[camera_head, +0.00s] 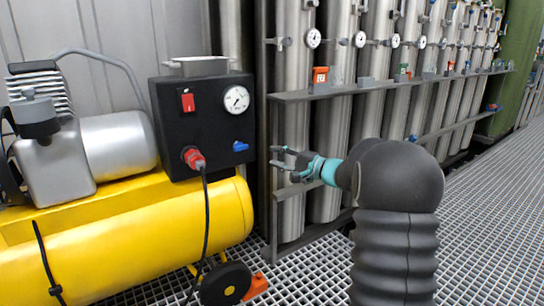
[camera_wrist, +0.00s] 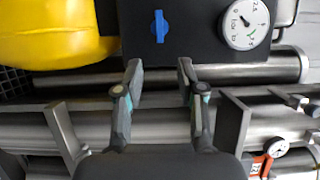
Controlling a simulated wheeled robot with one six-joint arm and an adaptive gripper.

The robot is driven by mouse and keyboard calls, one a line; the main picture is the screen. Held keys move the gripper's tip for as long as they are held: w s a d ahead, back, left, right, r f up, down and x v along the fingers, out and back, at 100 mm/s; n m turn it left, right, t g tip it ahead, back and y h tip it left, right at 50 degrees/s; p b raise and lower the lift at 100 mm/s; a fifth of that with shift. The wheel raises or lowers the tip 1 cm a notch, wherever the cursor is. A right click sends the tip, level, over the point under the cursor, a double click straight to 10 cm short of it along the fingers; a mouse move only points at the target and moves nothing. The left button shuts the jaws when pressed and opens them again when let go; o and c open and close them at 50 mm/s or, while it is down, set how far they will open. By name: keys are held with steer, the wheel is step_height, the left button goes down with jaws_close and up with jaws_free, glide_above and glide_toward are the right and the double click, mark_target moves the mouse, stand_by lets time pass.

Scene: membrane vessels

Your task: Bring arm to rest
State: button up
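My gripper (camera_head: 281,162) is at the end of my raised arm (camera_head: 399,180) in the head view, to the right of the black control box. In the wrist view my gripper (camera_wrist: 158,75) shows two fingers apart with nothing between them. It points toward the gap below the black box (camera_wrist: 195,38), whose blue knob (camera_wrist: 159,27) and dial (camera_wrist: 245,23) lie beyond the fingertips. I see no contact between the fingers and the box or the vessels.
A yellow compressor tank (camera_head: 130,237) stands at left with the control box (camera_head: 205,120) above it. A row of steel vessels (camera_head: 292,130) with gauges and a metal rack rail (camera_head: 390,84) runs behind my gripper. Open grating floor (camera_head: 490,210) lies at right.

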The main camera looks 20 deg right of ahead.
steer(key=s+a+f+g+h, duration=0.1)
steer(key=s+a+f+g, duration=0.2)
steer(key=s+f+g, duration=0.5)
steer(key=s+a+f+n+g+h+p, duration=0.1)
steer(key=s+a+f+n+h+p, duration=0.2)
steer(key=s, duration=0.6)
steer(key=s+r+n+g+h+p, duration=0.1)
steer(key=s+r+n+h+p, duration=0.15)
steer(key=s, duration=0.75)
steer(key=s+r+n+g+h+p, duration=0.1)
steer(key=s+r+n+h, duration=0.2)
steer(key=s, duration=0.7)
steer(key=s+a+r+n+t+h+p, duration=0.1)
steer(key=s+a+r+t+h+p, duration=0.1)
steer(key=s+r, duration=0.4)
step_height(320, 180, up, 2)
steer(key=shift+s+a+r+n+t+p, duration=0.2)
steer(key=shift+s+a+n+t+p, duration=0.25)
steer(key=shift+p, duration=0.65)
